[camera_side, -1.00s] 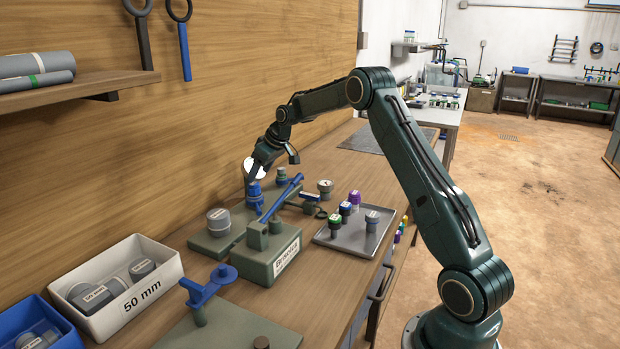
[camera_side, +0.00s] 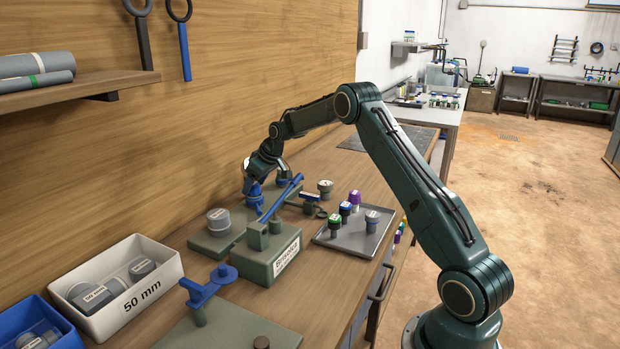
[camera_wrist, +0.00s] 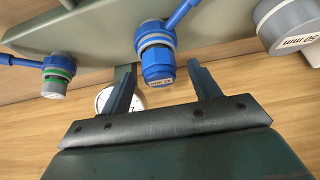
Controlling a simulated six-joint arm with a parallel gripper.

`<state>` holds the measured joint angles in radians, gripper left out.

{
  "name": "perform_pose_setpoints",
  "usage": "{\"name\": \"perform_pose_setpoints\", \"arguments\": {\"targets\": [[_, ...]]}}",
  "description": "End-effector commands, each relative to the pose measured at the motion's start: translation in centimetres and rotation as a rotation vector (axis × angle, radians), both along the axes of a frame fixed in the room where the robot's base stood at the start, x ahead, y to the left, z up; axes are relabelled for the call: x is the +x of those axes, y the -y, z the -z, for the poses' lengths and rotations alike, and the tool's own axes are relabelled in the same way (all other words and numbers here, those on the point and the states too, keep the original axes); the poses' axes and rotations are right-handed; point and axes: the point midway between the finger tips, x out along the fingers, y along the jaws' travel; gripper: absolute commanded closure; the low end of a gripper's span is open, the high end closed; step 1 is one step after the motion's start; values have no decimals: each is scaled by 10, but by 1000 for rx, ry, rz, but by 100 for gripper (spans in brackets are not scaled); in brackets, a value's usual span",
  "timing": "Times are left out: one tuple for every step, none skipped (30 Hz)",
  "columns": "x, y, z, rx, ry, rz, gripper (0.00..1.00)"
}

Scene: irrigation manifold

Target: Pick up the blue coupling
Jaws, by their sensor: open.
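A blue coupling (camera_side: 255,196) stands on the green manifold (camera_side: 213,240) at the wall side of the bench. In the wrist view the blue coupling (camera_wrist: 158,62) has a ribbed body and a white label, with a grey ring at its base. My gripper (camera_side: 257,180) is down at its top, and partly hides it in the side view. In the wrist view my gripper (camera_wrist: 160,82) is open, with one finger on each side of the coupling's labelled end. No contact shows. A smaller blue-topped piece (camera_side: 345,208) stands on the grey tray (camera_side: 350,244).
A blue lever (camera_side: 280,201) rises close beside the coupling. A white gauge (camera_wrist: 104,98) sits behind the left finger. A grey cap (camera_side: 218,220) stands nearby. A green-ringed fitting (camera_wrist: 58,72) is at left in the wrist view. A white bin (camera_side: 165,275) stands at front left.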

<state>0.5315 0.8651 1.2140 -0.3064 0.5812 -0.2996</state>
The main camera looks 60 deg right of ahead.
Motion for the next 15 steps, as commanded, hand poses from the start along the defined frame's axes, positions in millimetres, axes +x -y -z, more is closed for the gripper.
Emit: {"name": "perform_pose_setpoints", "arguments": {"targets": [[0, 0, 0, 0, 0, 0, 38], [0, 0, 0, 0, 0, 0, 38], [0, 0, 0, 0, 0, 0, 38], [0, 0, 0, 0, 0, 0, 38], [0, 0, 0, 0, 0, 0, 38], [0, 0, 0, 0, 0, 0, 42], [0, 0, 0, 0, 0, 0, 48], [0, 0, 0, 0, 0, 0, 54], [0, 0, 0, 0, 0, 0, 62], [0, 0, 0, 0, 0, 0, 68], [0, 0, 0, 0, 0, 0, 74], [0, 0, 0, 0, 0, 0, 81], [0, 0, 0, 0, 0, 0, 87], [0, 0, 0, 0, 0, 0, 90], [0, 0, -1, 0, 1, 0, 90]]}}
